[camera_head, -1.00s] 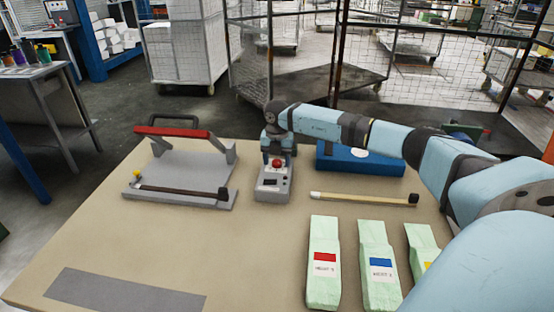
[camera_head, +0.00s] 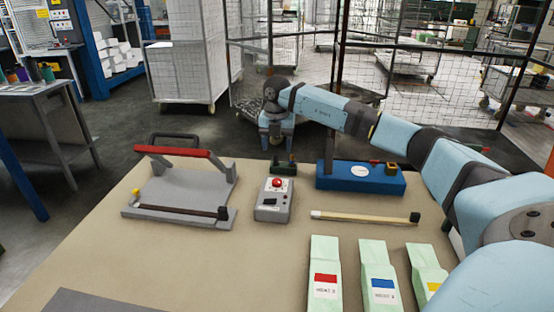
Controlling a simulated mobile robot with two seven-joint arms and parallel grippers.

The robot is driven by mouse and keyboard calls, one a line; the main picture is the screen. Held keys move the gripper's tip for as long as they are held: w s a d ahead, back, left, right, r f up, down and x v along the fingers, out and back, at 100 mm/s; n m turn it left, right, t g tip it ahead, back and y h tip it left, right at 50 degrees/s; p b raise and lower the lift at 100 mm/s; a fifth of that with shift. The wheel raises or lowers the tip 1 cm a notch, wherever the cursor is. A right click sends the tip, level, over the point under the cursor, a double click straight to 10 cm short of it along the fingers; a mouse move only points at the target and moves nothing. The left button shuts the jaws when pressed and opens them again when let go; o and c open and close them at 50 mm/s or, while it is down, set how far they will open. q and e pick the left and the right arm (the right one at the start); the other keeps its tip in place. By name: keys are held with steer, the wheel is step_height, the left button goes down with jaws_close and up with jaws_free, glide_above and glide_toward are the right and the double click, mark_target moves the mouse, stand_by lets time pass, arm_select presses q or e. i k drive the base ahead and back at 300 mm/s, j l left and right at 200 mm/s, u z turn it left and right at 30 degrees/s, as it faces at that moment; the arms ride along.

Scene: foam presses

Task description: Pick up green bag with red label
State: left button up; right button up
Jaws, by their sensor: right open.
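The green bag with the red label (camera_head: 324,262) stands at the front of the table, leftmost in a row of pale green bags. Its lower end is cut off by the picture's bottom edge. Beside it on the right stand a bag with a blue label (camera_head: 380,268) and one with a yellow label (camera_head: 424,262). My right gripper (camera_head: 277,146) is open and empty, pointing down beyond the grey box with the red button. It is well behind the red-label bag and apart from it. My left gripper is not in view.
The grey button box (camera_head: 272,210) stands mid-table. A sealer with a red handle (camera_head: 180,198) is at the left, a blue device (camera_head: 350,182) at the back right. A wooden stick (camera_head: 365,216) lies behind the bags. The table's left front (camera_head: 190,262) is mostly clear.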

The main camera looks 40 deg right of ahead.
mark_target(324, 292)
steer(key=k+j, duration=0.6)
steer(key=j, duration=0.15)
steer(key=k+j, duration=0.55)
steer(key=j, duration=0.15)
